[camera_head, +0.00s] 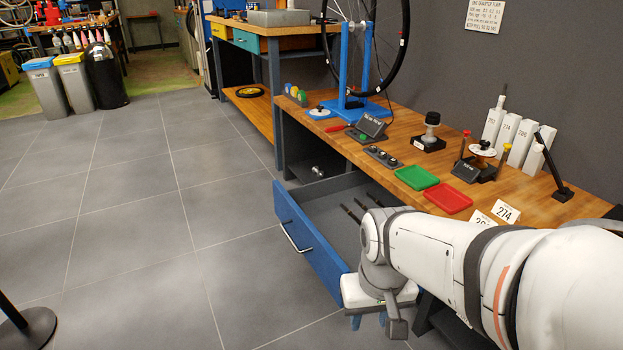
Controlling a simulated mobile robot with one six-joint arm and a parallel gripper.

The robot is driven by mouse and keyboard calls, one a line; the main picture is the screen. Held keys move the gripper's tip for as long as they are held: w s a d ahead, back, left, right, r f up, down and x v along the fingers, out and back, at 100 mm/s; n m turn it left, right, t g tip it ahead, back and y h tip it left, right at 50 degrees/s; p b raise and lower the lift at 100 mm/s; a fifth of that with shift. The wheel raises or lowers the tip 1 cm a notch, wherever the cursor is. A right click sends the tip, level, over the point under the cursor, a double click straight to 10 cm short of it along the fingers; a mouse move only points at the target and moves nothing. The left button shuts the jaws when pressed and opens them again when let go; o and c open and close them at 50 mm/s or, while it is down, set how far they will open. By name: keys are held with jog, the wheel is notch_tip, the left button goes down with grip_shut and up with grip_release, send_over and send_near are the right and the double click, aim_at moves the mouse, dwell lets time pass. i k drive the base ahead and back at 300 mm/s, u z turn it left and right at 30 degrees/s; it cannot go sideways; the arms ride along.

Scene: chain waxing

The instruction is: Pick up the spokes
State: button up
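Several tall white boxes stand upright in a row at the back right of the bench, among them one marked 252 (493,124) and one marked 274 (506,132). A thin dark piece rises from the 252 box; loose spokes are too small to make out for sure. Two white cards, one reading 274 (507,213), stand at the bench's front right. My gripper (369,321) hangs low before the open blue drawer (318,246), well away from the boxes. Its two blue fingertips are apart, with nothing seen between them. My forearm hides the bench's right front.
Dark rods (352,214) show in the drawer, partly behind my wrist. A green tray (417,177) and a red tray (448,198) lie on the bench. A wheel (404,40) stands in a blue stand (345,75).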

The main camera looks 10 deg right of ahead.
aim_at(349, 212)
jog(key=u, duration=0.95)
jog(key=i, duration=2.3)
jog(key=z, duration=3.3)
jog(key=k, duration=0.5)
jog(key=u, duration=0.1)
